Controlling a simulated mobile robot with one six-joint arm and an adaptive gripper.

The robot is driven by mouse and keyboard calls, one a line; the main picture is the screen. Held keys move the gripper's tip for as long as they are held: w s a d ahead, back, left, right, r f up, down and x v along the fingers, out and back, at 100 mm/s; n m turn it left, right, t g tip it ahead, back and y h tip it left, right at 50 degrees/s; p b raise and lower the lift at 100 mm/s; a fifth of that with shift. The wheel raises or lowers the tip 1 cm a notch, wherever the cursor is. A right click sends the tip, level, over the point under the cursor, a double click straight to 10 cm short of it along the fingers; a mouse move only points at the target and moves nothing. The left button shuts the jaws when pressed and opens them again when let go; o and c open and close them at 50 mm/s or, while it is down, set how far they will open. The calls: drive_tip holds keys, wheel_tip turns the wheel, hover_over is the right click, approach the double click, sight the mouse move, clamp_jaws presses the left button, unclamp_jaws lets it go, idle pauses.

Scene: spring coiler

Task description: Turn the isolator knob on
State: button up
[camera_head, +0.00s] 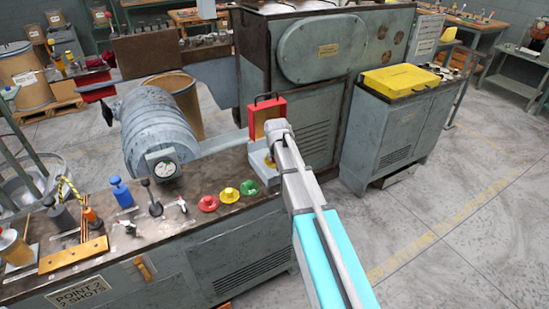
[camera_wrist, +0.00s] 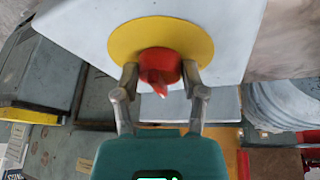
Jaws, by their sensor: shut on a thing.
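The isolator knob (camera_wrist: 160,68) is red, with a pointed front, and sits at the centre of a round yellow plate (camera_wrist: 125,42) on a pale grey box (camera_wrist: 75,25) in the wrist view. My gripper (camera_wrist: 160,76) has one finger on each side of the knob and is shut on it. In the head view the grey isolator box (camera_head: 260,162) stands at the right end of the bench, and my arm hides the knob and most of its plate.
A red box with a handle (camera_head: 281,106) stands behind the isolator box. Red, yellow and green buttons (camera_head: 208,203) (camera_head: 230,194) (camera_head: 249,187) lie to its left on the bench. A grey cabinet with a yellow lid (camera_head: 400,80) stands to the right. The floor at right is clear.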

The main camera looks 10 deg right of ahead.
drive_tip(key=m+h, duration=0.1)
drive_tip(key=m, duration=0.3)
drive_tip(key=shift+a+g+h, duration=0.15)
drive_tip(key=shift+g+h, duration=0.25)
drive_tip(key=shift+m+g+h, duration=0.4)
drive_tip(key=shift+m, duration=1.3)
drive_tip(key=o, duration=1.1)
drive_tip(key=shift+o, duration=0.2)
drive_tip(key=shift+r, duration=0.1)
drive_tip(key=shift+w, duration=0.1)
